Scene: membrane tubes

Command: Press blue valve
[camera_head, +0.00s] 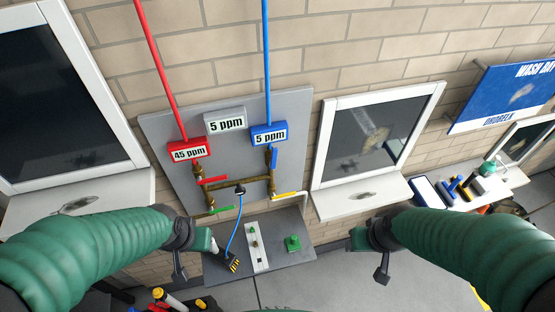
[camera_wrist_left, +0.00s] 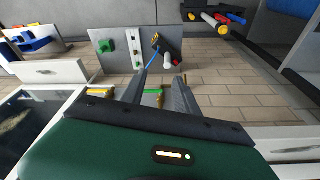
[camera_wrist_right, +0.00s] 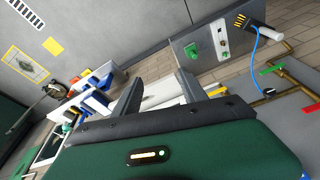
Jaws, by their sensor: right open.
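The blue valve handle (camera_head: 274,157) stands upright on the brass pipework just below the blue 5 ppm display (camera_head: 269,134) on the grey wall panel. A red handle (camera_head: 212,181), a yellow handle (camera_head: 285,195) and a green handle (camera_head: 221,210) sit on the same pipes. My left gripper (camera_head: 196,257) is open and empty, lower left of the blue valve and apart from it. Its spread fingers also show in the left wrist view (camera_wrist_left: 164,88). My right gripper (camera_head: 368,258) is open and empty, lower right of the valve, with spread fingers in the right wrist view (camera_wrist_right: 160,90).
A grey shelf (camera_head: 275,262) with a green button (camera_head: 292,243), a switch strip (camera_head: 257,247) and a blue-cabled plug (camera_head: 232,263) juts out below the panel. White-framed windows with ledges flank the panel. A side shelf at right holds tools.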

